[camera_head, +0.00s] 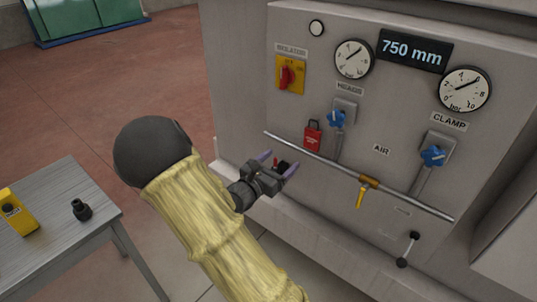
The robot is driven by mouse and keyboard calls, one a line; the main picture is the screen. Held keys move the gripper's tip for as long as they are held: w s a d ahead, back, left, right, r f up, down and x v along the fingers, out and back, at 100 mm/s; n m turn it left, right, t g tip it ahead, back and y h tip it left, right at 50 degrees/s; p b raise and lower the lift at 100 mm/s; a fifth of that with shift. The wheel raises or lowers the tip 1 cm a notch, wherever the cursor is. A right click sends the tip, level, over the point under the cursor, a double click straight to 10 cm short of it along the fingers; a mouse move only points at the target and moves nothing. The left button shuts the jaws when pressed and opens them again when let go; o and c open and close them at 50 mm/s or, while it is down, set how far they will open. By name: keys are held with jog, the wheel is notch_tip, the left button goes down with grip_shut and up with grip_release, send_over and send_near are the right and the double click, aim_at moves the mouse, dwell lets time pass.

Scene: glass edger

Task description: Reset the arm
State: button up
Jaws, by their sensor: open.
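My arm, in a yellow sleeve with a dark round joint, reaches up from the bottom middle of the head view. My gripper (277,166) is at its end, in front of the grey machine panel (250,90). Its two purple-tipped fingers are apart, and I see nothing held between them. A small red and black detail shows by the fingers; I cannot tell what it is. A red padlock (312,136) hangs at the pipe (335,166), a little above and right of the gripper.
The panel carries a red and yellow isolator switch (289,75), blue knobs (336,119), gauges and a yellow-handled valve (361,195). At left a grey table (70,245) holds a yellow device (17,211) and a black fitting (81,209).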

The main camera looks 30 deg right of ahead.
jog(key=s+a+f+m+g+y, duration=0.2)
jog(key=s+f+m+g+y, duration=0.15)
jog(key=s+m, duration=0.3)
jog(key=s+a+f+m+g+y, duration=0.1)
jog(key=s+f+m+g+y, duration=0.3)
jog(key=s, duration=0.4)
jog(key=a+r+m+t+y, duration=0.3)
jog(key=a+m+y, duration=0.6)
jog(key=a+m, duration=0.3)
jog(key=a, duration=0.3)
jog(key=shift+a, duration=0.15)
dwell(0.4)
